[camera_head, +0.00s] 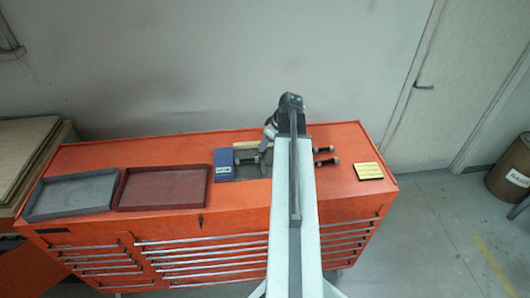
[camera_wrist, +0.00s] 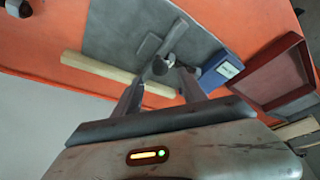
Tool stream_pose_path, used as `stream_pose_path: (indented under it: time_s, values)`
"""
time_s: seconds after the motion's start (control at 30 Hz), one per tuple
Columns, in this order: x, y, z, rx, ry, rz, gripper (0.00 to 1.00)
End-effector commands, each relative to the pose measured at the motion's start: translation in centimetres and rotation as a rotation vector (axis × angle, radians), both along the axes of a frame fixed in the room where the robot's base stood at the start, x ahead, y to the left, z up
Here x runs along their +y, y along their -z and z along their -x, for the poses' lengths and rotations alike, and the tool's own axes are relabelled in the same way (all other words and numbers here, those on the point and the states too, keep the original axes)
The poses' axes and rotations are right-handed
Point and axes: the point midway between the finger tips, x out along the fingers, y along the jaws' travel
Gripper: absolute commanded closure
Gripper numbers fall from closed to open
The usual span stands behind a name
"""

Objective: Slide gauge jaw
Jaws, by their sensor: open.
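A grey metal gauge (camera_wrist: 174,38) with a slanted bar and a dark round end lies on a grey plate (camera_wrist: 110,30) in the wrist view. I cannot clearly tell its sliding jaw from its fixed part. My gripper (camera_wrist: 161,76) is open, its two fingers reaching toward the gauge's near end, one on each side of it. I cannot tell whether either finger touches it. In the head view, the grey plate (camera_head: 247,172) shows left of my arm, which hides part of it; the gripper's fingers are not clear there.
The orange cabinet top (camera_head: 345,150) bears a blue block (camera_head: 224,160) with a label, a red tray (camera_head: 160,187), a grey tray (camera_head: 70,196) and a yellow card (camera_head: 368,171). Two dark-handled pieces (camera_head: 325,149) lie right of my arm. A pale wooden strip (camera_wrist: 110,71) borders the plate.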

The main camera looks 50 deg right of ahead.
Motion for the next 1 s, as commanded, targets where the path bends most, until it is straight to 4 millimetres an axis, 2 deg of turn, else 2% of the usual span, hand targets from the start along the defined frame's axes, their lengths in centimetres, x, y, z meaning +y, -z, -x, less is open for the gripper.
stream_pose_path:
  time_s: [0.03,0.2,0.3,0.53,0.57,0.7,0.73,1.0]
  values:
    - [0.0,1.8,-0.4,0.000,0.000,0.000,0.51]
    - [0.1,4.4,-1.6,0.000,-0.001,0.000,0.51]
    - [0.1,4.9,-1.9,0.000,-0.001,0.000,0.51]
    - [0.2,4.6,-1.9,0.001,0.000,0.000,0.51]
    - [0.2,4.6,-1.9,0.001,0.000,0.000,0.57]
    - [0.2,4.6,-1.9,0.001,0.000,0.000,0.96]
    - [0.2,4.6,-1.9,0.001,0.000,0.000,1.00]
    - [0.2,4.6,-1.9,0.001,0.001,0.000,1.00]
